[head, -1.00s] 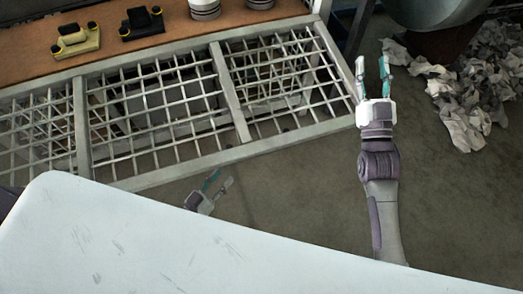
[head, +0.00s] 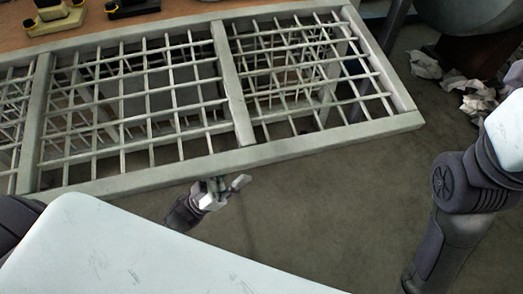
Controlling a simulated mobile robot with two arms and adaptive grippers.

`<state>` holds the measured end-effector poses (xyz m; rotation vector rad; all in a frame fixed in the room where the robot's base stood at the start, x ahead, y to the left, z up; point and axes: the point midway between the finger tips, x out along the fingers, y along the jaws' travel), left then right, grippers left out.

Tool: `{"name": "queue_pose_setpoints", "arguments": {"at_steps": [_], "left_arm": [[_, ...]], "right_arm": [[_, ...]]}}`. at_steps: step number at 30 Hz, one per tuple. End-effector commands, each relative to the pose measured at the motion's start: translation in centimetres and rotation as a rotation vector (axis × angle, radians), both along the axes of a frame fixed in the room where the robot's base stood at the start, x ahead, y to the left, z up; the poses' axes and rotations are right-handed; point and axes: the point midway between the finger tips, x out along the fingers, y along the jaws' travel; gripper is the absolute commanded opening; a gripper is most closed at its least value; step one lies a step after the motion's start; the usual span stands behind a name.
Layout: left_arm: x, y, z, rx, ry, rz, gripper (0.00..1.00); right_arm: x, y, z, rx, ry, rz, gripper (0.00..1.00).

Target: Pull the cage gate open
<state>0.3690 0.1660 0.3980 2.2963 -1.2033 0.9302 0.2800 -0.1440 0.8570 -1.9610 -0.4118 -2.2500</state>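The cage gate (head: 240,95) is a grey metal frame with a wire grid. It spans the upper part of the head view, divided by upright bars. Whether it stands ajar I cannot tell. My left gripper (head: 226,185) is just below the bottom rail of the gate, near the middle. Its fingers are spread and it looks empty; whether a fingertip touches the rail I cannot tell. My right arm stands at the right edge of the view, and its fingers are outside the picture.
A brown worktop (head: 175,12) with black and yellow parts (head: 60,15) on it lies above the cage. Crumpled paper (head: 478,98) lies on the floor at the right, near a large grey rounded object (head: 470,15). The floor (head: 330,215) before the cage is clear.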

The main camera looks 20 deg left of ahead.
Motion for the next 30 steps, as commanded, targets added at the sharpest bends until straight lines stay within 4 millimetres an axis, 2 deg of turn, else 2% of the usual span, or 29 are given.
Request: {"name": "queue_pose_setpoints", "arguments": {"at_steps": [6, 12, 24, 30], "left_arm": [[1.8, -2.6, 3.0, -0.003, -0.003, 0.001, 0.43], [2.9, -4.0, 4.8, -0.002, -0.001, 0.0, 0.43], [3.2, -4.4, 5.3, 0.0, 0.002, 0.001, 0.43], [3.2, -4.4, 5.3, 0.0, 0.002, 0.001, 0.1]], "right_arm": [[-0.5, 0.0, 0.1, -0.002, -0.025, -0.001, 0.4], [-0.7, 0.1, 0.3, -0.005, -0.036, -0.003, 0.4], [-0.8, 0.1, 0.5, -0.006, -0.04, -0.003, 0.4], [-0.9, 0.1, 0.5, -0.004, -0.04, -0.002, 0.4]]}}
